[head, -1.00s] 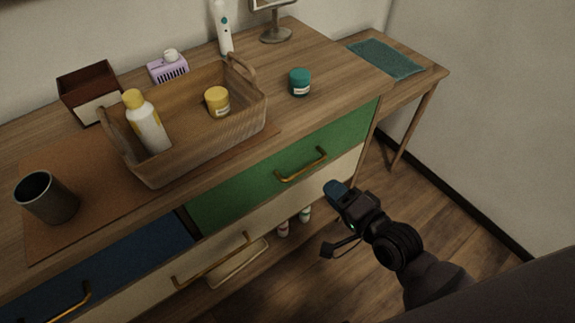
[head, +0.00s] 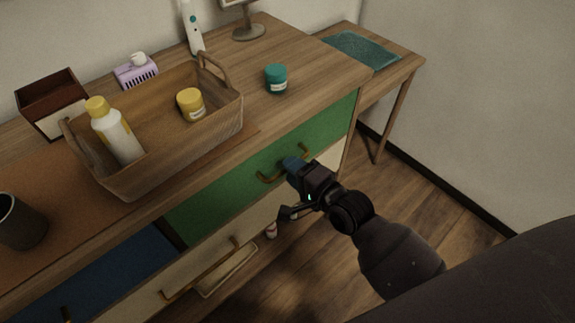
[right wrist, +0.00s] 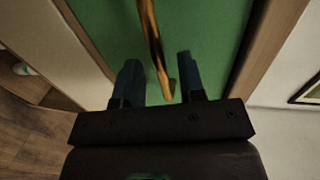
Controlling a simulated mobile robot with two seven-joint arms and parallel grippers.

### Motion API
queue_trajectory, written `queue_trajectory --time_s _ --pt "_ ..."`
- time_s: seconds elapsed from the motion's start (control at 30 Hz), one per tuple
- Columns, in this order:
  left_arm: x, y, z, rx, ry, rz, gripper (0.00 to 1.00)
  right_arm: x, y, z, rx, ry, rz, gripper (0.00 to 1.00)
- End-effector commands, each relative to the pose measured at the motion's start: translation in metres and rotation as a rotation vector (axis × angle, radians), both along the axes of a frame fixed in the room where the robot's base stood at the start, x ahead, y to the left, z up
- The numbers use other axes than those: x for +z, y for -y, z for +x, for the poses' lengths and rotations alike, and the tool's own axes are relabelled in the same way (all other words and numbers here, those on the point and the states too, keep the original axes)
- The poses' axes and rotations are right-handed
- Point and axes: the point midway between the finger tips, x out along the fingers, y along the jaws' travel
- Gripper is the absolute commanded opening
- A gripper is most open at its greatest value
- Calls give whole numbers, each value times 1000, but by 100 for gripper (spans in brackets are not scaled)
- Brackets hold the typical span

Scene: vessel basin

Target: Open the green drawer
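The green drawer (head: 225,192) is in the front of the wooden dresser, with a brass bar handle (head: 284,166). It looks shut. My right gripper (head: 288,170) is at the right part of this handle in the head view. In the right wrist view the brass handle (right wrist: 153,45) runs down between the two blue fingertips (right wrist: 160,80), which are apart on either side of it, against the green front (right wrist: 205,40). I see no clear contact between fingers and handle. My left gripper is not in view.
A cream drawer (head: 215,265) with a brass handle lies below, and a blue drawer (head: 95,285) to the left. On top stand a basket (head: 165,165) and a teal jar (head: 276,80). A side table (head: 408,62) stands at the right. Floor is free in front.

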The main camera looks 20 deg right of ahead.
Motion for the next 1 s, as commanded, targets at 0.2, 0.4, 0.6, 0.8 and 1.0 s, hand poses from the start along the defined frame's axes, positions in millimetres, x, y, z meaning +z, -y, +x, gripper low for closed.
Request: queue_trajectory --time_s 0.2,0.4,0.6,0.8,1.0 --pt "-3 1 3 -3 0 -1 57 -5 -5 16 0 -1 0 37" --pt "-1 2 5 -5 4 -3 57 -4 -7 19 -1 0 -1 37" --pt "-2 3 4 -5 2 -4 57 -4 -7 19 -1 0 -1 31" --pt "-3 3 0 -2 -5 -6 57 -4 -6 19 -1 0 0 0" --pt "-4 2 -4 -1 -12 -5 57 -4 -6 19 -1 0 0 0"
